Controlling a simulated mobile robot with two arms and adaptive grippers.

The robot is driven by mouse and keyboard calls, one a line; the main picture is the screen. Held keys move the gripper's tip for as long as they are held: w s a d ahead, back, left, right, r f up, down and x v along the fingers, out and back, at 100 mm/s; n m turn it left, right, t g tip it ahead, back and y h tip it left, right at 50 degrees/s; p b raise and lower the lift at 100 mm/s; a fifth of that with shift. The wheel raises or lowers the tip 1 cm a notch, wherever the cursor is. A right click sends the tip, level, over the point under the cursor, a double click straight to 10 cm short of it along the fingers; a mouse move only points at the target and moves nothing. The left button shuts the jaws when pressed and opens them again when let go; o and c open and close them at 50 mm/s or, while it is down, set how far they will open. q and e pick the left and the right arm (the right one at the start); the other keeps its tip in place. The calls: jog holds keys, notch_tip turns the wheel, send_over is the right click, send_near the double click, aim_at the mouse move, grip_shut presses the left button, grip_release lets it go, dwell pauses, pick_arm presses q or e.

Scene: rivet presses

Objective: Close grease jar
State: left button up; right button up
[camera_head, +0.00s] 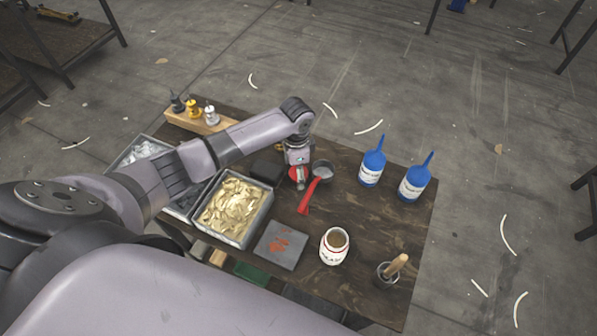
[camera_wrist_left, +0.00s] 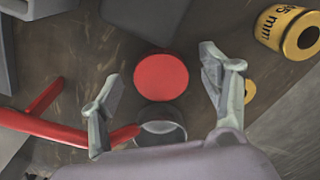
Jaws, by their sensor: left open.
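The white grease jar (camera_head: 333,247) stands upright with its top open and brownish contents showing, near the front middle of the table. A round red lid (camera_wrist_left: 161,77) lies flat on the wood; in the head view its red edge (camera_head: 294,174) shows beneath my left gripper (camera_head: 299,172). In the left wrist view my left gripper (camera_wrist_left: 160,75) is open, with one finger on each side of the lid, apart from it. Whether the fingertips are down at lid height I cannot tell. My right gripper is not in view.
Two blue bottles (camera_head: 372,167) stand right. A pot with a wooden handle (camera_head: 388,272), a grey plate (camera_head: 281,245) and a tray of golden pieces (camera_head: 234,208) are nearby.

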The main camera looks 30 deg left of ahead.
pick_arm(q)
jog(key=c, duration=0.8)
jog(key=shift+o, duration=0.2)
jog(key=shift+r, duration=0.15)
notch_tip(320, 180, up, 20)
jog(key=b, duration=0.2)
